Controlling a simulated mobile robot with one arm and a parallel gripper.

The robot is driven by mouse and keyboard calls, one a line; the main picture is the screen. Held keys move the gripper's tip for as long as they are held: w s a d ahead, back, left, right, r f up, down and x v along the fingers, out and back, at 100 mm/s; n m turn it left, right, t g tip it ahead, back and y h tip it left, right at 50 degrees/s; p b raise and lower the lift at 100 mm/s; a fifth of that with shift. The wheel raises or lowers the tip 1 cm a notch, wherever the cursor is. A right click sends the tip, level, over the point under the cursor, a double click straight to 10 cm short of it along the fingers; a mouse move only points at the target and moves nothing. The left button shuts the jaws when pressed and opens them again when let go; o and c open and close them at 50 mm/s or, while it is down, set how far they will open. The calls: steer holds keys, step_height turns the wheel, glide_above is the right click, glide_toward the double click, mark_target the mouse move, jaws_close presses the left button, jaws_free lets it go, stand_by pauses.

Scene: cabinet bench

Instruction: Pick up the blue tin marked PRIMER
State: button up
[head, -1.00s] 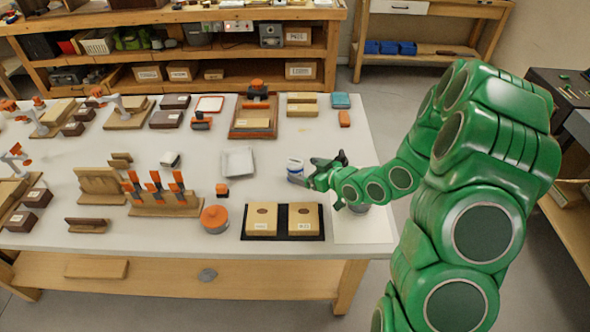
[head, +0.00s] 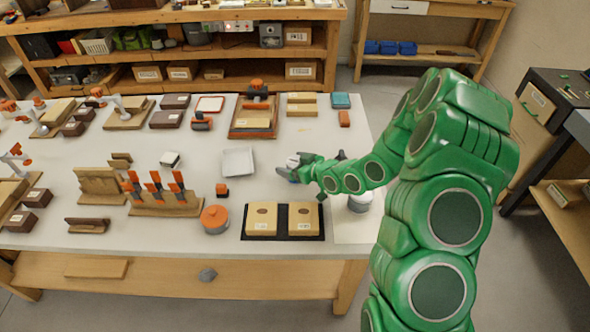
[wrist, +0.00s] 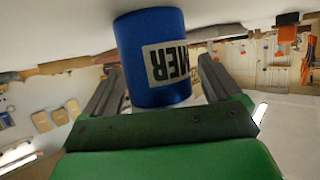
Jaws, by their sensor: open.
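The blue tin (wrist: 153,62) fills the middle of the wrist view, its white label showing the letters MER; the rest of the word is out of sight. My gripper (wrist: 163,72) is open, with one finger on each side of the tin. I cannot tell whether either finger touches it. In the head view the pale top of the tin (head: 293,161) shows at my gripper (head: 287,172), which hides most of its body. The tin stands on the white tabletop.
A white square tray (head: 238,162) lies left of my gripper. A round orange-lidded pot (head: 214,219) and a dark tray (head: 283,237) with two tan blocks are nearer the front. A whitish can (head: 360,200) stands below my forearm.

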steer(key=shift+w+a+f, duration=0.15)
steer(key=shift+a, duration=0.05)
steer(key=shift+c, duration=0.5)
steer(key=c, duration=1.1)
steer(key=shift+c, duration=0.2)
